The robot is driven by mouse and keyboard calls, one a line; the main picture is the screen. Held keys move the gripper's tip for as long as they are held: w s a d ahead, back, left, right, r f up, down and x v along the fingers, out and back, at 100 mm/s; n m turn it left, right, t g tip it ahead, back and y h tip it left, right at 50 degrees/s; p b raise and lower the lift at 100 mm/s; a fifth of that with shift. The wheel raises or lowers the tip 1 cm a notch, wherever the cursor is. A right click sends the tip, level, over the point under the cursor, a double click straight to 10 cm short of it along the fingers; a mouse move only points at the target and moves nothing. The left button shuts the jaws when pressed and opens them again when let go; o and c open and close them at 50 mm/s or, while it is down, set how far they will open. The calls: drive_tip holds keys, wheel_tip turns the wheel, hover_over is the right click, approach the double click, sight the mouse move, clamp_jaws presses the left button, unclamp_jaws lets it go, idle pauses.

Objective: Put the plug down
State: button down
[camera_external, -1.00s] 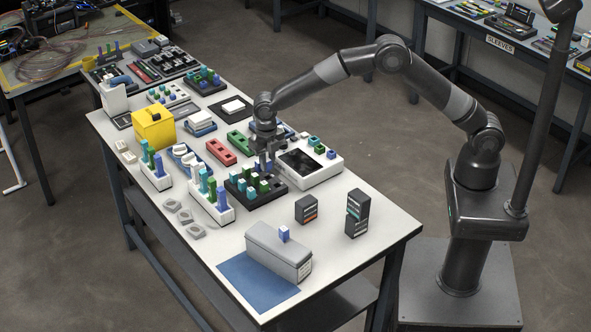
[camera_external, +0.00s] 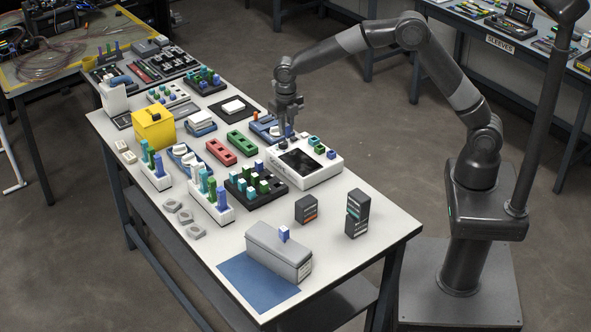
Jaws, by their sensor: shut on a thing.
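My gripper (camera_external: 287,133) is shut on a small plug (camera_external: 289,131), which looks bluish. The fingers hide most of the plug. My gripper is over the back left part of the white device (camera_external: 322,176) with a dark screen, near its edge. I cannot tell whether the plug touches the device. A blue plug and a green plug (camera_external: 314,141) sit on the device's back right part.
A blue tray (camera_external: 262,129) lies just left of my gripper. Green (camera_external: 240,140) and red (camera_external: 221,151) blocks lie further left. White racks (camera_external: 212,209) with tall plugs stand in front. Dark boxes (camera_external: 306,209) and a grey case (camera_external: 277,252) stand nearer.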

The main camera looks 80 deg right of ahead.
drive_tip(key=s+a+r, duration=0.2)
drive_tip(key=a+r, duration=0.2)
drive_tip(key=a, duration=1.1)
drive_tip(key=s+a+r, duration=0.1)
drive_tip(key=a+r, duration=0.3)
drive_tip(key=a, duration=1.1)
drive_tip(key=a+f, duration=0.2)
drive_tip(key=a, duration=0.1)
drive_tip(key=a+f, duration=0.2)
drive_tip(key=a, duration=0.2)
drive_tip(key=a+f, duration=0.2)
drive_tip(key=a, duration=0.2)
drive_tip(key=shift+s+a+f, duration=0.1)
drive_tip(key=shift+s+a, duration=0.1)
drive_tip(key=shift+a, duration=0.05)
drive_tip(key=shift+a+f, duration=0.2)
drive_tip(key=shift+f, duration=1.9)
drive_tip(key=shift+f, duration=0.1)
drive_tip(key=c, duration=1.3)
unclamp_jaws()
